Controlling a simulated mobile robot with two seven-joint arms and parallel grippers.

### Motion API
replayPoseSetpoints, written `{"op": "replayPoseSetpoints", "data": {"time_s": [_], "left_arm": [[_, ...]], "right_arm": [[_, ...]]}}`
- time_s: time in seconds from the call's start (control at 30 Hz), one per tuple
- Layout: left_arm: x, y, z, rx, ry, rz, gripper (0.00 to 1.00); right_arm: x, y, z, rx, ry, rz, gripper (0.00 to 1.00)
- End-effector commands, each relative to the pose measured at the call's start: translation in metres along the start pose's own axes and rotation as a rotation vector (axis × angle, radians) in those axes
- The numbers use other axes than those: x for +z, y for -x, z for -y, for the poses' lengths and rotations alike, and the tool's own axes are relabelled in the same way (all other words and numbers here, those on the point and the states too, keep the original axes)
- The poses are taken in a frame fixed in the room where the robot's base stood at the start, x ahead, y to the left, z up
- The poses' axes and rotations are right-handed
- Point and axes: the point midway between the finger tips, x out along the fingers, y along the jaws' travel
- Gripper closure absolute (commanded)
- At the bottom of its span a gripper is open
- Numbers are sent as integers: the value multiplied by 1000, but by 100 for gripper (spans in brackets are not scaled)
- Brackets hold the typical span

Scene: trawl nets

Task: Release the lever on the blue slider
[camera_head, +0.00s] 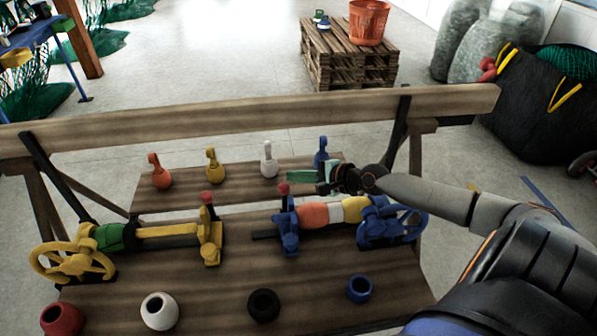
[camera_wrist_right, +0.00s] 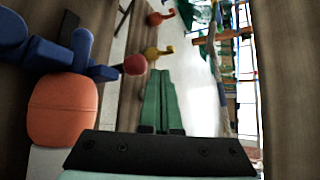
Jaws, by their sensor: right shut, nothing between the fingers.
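The blue slider (camera_head: 289,238) sits on a rail on the wooden bench, left of an orange, white and yellow row of floats. Its lever stands up and ends in a red knob (camera_head: 283,189). In the right wrist view the slider (camera_wrist_right: 80,50) is at upper left, and its red knob (camera_wrist_right: 135,65) is just left of my fingertips. My right gripper (camera_head: 321,181) is above and right of the lever. Its green fingers (camera_wrist_right: 161,75) are shut together and empty, and they appear apart from the knob. My left gripper is out of view.
A blue handwheel (camera_head: 392,226) is right of the floats. A yellow slider (camera_head: 209,243) with its own red-knobbed lever is on the left. Several coloured floats stand on the rear shelf, and several pots line the bench front. A wooden beam (camera_head: 230,112) runs behind.

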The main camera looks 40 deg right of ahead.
Motion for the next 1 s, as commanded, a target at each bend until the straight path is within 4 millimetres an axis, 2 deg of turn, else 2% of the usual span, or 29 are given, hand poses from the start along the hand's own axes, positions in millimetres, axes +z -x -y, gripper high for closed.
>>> {"op": "replayPoseSetpoints", "data": {"time_s": [0.03, 0.5, 0.8, 1.0], "left_arm": [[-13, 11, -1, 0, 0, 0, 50], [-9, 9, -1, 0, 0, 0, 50], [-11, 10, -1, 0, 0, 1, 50], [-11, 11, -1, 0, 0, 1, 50]], "right_arm": [[11, 11, 7, 7, 2, 2, 100], [48, 44, 12, 4, -4, 2, 100], [90, 79, 1, 3, -5, 1, 100], [110, 96, -3, 3, -3, 0, 100]]}}
